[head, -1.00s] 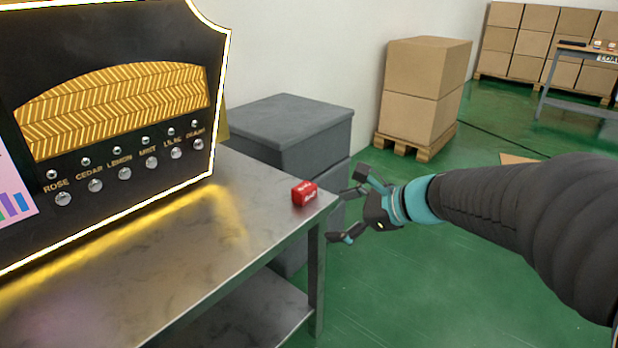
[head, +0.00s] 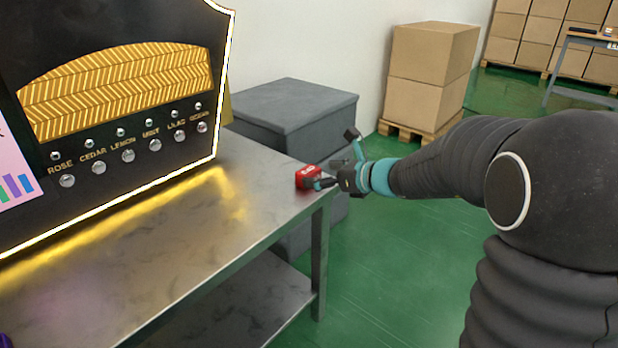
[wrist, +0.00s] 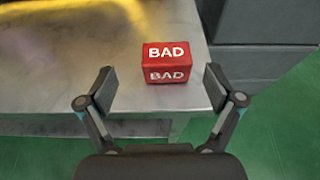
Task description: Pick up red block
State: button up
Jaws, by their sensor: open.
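The red block (head: 305,177) sits on the metal table (head: 150,222), close to its right corner. In the wrist view the red block (wrist: 166,62) shows white "BAD" lettering on two faces. My gripper (head: 334,160) is at the table's right corner, close beside the block. In the wrist view my gripper (wrist: 158,88) is open, with one finger to the left and one to the right. The block lies just ahead of and between the fingertips, with a gap on each side. In the head view a finger covers part of the block.
A black vending panel (head: 120,190) with a glowing edge and a row of knobs stands on the table's left. Grey bins (head: 290,115) stand behind the table. Cardboard boxes (head: 430,65) on a pallet are farther back. The tabletop around the block is clear.

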aim_at(313, 172)
jog(key=shift+w+d+x, duration=0.1)
jog(key=shift+w+x, duration=0.05)
jog(key=shift+x, duration=1.15)
jog(key=shift+w+d+x, duration=0.15)
jog(key=shift+w+x, duration=0.05)
jog(key=shift+x, duration=1.15)
jog(key=shift+s, duration=0.1)
jog(key=c, duration=1.2)
